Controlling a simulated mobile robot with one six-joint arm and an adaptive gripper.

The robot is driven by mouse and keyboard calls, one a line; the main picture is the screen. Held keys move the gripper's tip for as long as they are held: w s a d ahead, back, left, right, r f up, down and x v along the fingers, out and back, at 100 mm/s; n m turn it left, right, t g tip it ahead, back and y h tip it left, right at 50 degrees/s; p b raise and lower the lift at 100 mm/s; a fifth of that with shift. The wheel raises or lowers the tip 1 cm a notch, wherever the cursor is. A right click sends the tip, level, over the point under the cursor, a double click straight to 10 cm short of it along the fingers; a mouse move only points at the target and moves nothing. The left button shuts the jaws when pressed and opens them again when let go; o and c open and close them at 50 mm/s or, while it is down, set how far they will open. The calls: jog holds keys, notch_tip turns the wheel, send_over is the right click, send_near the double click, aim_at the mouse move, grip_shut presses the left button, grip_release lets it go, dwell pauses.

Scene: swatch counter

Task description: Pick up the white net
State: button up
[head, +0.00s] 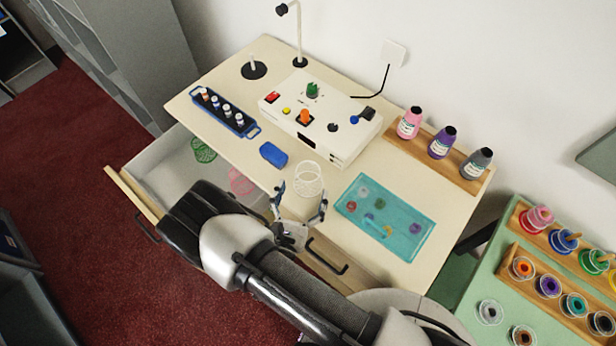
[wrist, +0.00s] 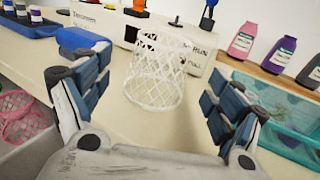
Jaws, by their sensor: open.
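The white net (head: 309,178) is an open-mesh, cup-shaped basket standing on the wooden counter, in front of the white control box. In the wrist view the white net (wrist: 158,72) stands upright and centred beyond my fingers. My gripper (head: 300,203) is open and empty, just in front of the net on the near side. In the wrist view my gripper (wrist: 150,105) has its two blue-padded fingers spread wide, one to each side of the net's line, with a gap before the net. I see no contact.
The white control box (head: 325,115) stands close behind the net. A blue block (head: 273,155) lies to its left, and a teal tray (head: 385,217) with small discs to its right. An open drawer (head: 165,165) at left holds green and pink nets. Bottles (head: 441,142) stand on a rack at right.

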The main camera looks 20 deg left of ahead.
aim_at(305, 188)
jog(key=w, duration=0.3)
jog(key=shift+w+a+r, duration=0.1)
jog(key=shift+w+a, duration=0.1)
jog(key=shift+w, duration=0.2)
jog(key=shift+c, duration=0.5)
jog(key=c, duration=0.7)
jog(key=shift+c, duration=0.2)
notch_tip(305, 188, up, 20)
jog(key=p, duration=0.4)
jog(key=w+d+f+m+h+b, duration=0.1)
jog(key=w+d+m+h+b, duration=0.1)
jog(key=d, duration=0.8)
jog(key=w+d+f+m+g+h+b, duration=0.1)
jog(key=w+d+h, duration=0.4)
jog(key=d, duration=0.6)
jog(key=w+d+f+m+g+h+b, duration=0.1)
jog(key=w+d+f+m+h+b, duration=0.2)
jog(key=d, duration=0.7)
jog(key=shift+w+d+f+m+h, duration=0.1)
jog(key=shift+w+d+m+h, duration=0.05)
jog(key=shift+w+m+h, duration=0.35)
